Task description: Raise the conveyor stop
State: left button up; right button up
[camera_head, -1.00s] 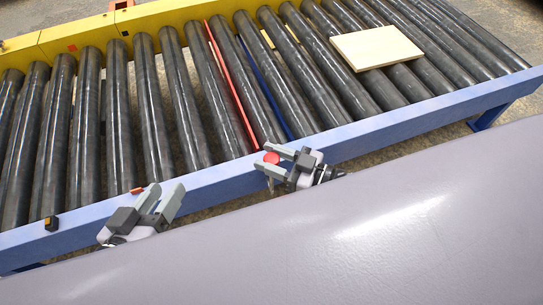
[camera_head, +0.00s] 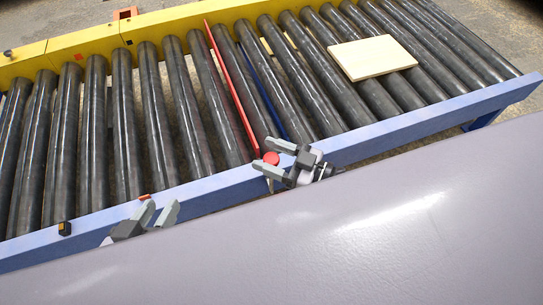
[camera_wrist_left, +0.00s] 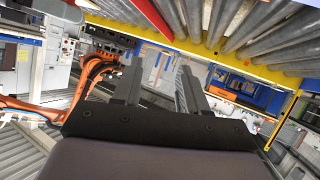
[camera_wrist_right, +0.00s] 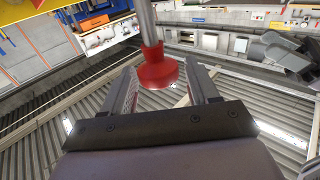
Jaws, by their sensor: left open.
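A long red bar (camera_head: 232,90), which looks like the conveyor stop, lies between two rollers. A round red knob (camera_head: 271,158) is at the conveyor's near side, by the bar's near end. My right gripper (camera_head: 265,157) is open there, with the knob between its fingers. In the right wrist view the red knob (camera_wrist_right: 157,70) hangs on a grey rod between the parted fingers, with gaps showing on both sides. My left gripper (camera_head: 158,212) is open and empty beside the near blue rail, further left. Its parted fingers (camera_wrist_left: 155,80) show in the left wrist view.
A pale board (camera_head: 372,57) lies on the rollers at the right. A thin blue strip (camera_head: 265,95) runs beside the red bar. The blue rail (camera_head: 400,127) borders the near side, the yellow rail (camera_head: 180,24) the far side. A small black-and-yellow device (camera_head: 65,228) sits on the near rail.

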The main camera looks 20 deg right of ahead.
jog(key=shift+f, duration=0.15)
jog(key=shift+s+d, duration=0.15)
pick_arm(q)
jog(key=shift+s+a+r+y+p, duration=0.1)
jog(key=shift+s+a+y+p, duration=0.05)
jog(key=shift+a+p, duration=0.25)
jog(key=shift+s+a+r+y+p, duration=0.1)
jog(key=shift+a+y+p, duration=0.05)
jog(key=shift+a+p, duration=0.25)
pick_arm(e)
jog(key=v, duration=0.6)
jog(key=shift+s+d, duration=0.25)
jog(key=shift+d, duration=0.05)
pick_arm(q)
jog(key=shift+f, duration=0.1)
jog(key=shift+d, duration=0.1)
